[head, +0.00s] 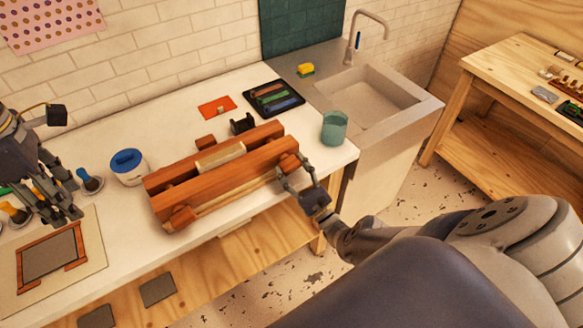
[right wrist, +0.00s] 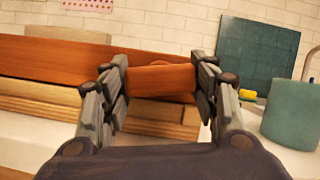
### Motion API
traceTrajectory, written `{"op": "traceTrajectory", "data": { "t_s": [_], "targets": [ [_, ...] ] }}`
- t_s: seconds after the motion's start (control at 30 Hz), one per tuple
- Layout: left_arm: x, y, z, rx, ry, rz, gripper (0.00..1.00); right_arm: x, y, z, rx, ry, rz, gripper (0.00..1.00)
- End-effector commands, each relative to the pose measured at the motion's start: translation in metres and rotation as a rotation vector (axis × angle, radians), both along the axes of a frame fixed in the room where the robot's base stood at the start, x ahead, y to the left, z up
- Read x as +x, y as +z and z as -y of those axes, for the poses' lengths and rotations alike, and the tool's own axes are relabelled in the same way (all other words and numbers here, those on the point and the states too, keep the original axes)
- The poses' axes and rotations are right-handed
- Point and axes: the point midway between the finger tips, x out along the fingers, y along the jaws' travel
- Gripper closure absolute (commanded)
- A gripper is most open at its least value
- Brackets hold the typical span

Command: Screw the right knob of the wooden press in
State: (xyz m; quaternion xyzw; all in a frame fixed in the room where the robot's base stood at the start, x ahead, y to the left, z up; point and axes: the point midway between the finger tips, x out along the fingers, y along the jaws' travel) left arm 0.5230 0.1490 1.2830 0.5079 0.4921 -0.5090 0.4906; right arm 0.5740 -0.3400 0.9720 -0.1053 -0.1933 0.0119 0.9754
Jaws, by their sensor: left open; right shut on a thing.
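The wooden press (head: 230,172) lies on the white counter, its two reddish-brown beams side by side with a pale block (head: 220,157) between them. Its right knob (head: 288,162) is at the near right end of the front beam. My right gripper (head: 293,180) is at that knob. In the right wrist view its fingers are closed on both sides of the reddish-brown knob (right wrist: 160,81), which sticks out from the beam. The left knob (head: 181,217) is at the front beam's near left end. My left gripper (head: 62,215) hangs open and empty over the counter's left part.
A teal cup (head: 334,127) stands right of the press, near the sink (head: 372,100). A black tray (head: 273,98) and an orange-red card (head: 216,107) lie behind it.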

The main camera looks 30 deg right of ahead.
Motion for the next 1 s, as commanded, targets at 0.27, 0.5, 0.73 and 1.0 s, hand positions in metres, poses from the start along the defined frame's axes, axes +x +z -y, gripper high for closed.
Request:
{"op": "traceTrajectory", "data": {
  "t_s": [0.27, 0.5, 0.73, 1.0],
  "targets": [
    [0.0, 0.0, 0.0, 0.0, 0.0, 0.0, 0.55, -0.005, -0.007, -0.004, 0.007, 0.007, -0.013, 0.69],
    [0.0, 0.0, 0.0, 0.0, 0.0, 0.0, 0.55, -0.004, -0.006, -0.003, 0.006, 0.005, -0.011, 0.25],
    [0.0, 0.0, 0.0, 0.0, 0.0, 0.0, 0.55, -0.003, -0.004, -0.002, 0.004, 0.003, -0.007, 0.25],
    [0.0, 0.0, 0.0, 0.0, 0.0, 0.0, 0.55, -0.018, -0.01, -0.001, 0.002, 0.002, -0.006, 0.25]
  ]
}}
